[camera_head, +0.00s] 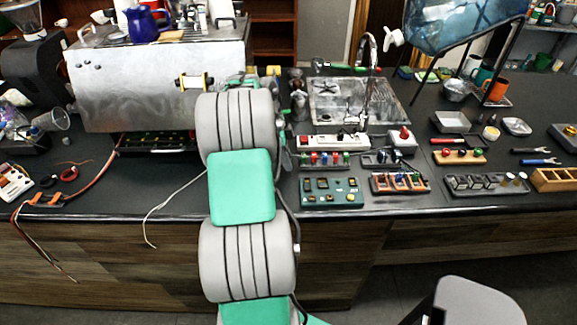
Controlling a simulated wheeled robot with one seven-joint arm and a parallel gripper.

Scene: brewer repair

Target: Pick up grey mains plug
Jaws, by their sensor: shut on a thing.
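I cannot make out a grey mains plug in the head view. My own arm rises through the middle of the picture and hides part of the counter and the machine's right end. My gripper's fingers do not show; they are hidden behind the arm. A thin pale cord (165,204) comes out from behind the arm's left side and hangs over the counter's front edge. A white power strip (318,142) lies on the counter to the right of the arm, with small dark items on its right part.
A large metal machine (160,85) stands at the back left. A sink (335,103) with a tall tap is behind the power strip. A green board (331,193) and several small parts trays cover the right side. A grey seat (472,303) stands in front at bottom right.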

